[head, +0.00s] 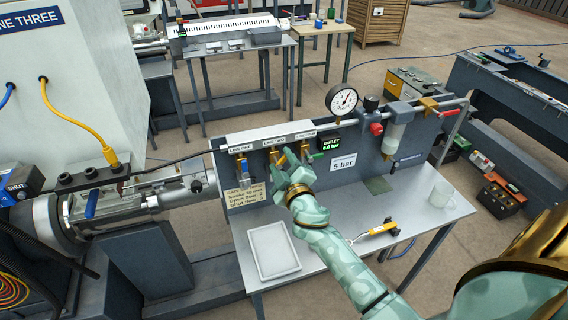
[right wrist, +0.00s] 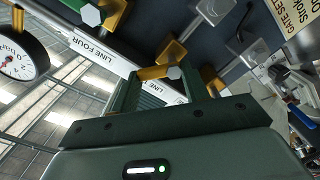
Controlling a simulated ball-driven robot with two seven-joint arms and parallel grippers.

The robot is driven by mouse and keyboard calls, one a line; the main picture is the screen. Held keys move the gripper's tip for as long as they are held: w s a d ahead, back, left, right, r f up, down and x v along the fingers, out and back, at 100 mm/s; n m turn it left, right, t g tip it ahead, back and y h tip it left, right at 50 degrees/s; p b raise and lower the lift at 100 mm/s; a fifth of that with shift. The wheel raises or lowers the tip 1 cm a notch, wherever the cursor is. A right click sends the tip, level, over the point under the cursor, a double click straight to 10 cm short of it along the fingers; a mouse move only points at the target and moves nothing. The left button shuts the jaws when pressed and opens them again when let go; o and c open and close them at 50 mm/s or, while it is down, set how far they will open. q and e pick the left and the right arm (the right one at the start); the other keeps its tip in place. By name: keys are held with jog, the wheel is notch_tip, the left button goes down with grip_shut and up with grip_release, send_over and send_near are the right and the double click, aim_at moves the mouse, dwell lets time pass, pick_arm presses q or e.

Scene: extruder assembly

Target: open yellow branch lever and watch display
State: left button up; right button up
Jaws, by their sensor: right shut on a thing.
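The neighbouring lever (head: 305,150) is right of the gripper in the head view, under the label reading LINE FOUR (right wrist: 93,48). The green-lit outlet display (head: 330,144) shows a bar reading; its first digit is too small to be sure. My left gripper is out of view.
A round gauge (head: 341,99) and a red knob (head: 376,129) sit along the panel's top pipe. On the bench are a white tray (head: 273,250), a yellow-handled tool (head: 382,229) and a clear mug (head: 441,192). A note (head: 245,196) hangs at the panel's left.

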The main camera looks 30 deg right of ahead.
jog(key=n, duration=0.4)
jog(key=shift+w+a, duration=0.1)
jog(key=shift+a, duration=0.3)
jog(key=shift+a+n, duration=0.25)
jog(key=shift+n, duration=1.85)
jog(key=o, duration=1)
jog(key=b+v, duration=0.2)
jog(key=v, duration=1.4)
jog(key=shift+f, duration=0.1)
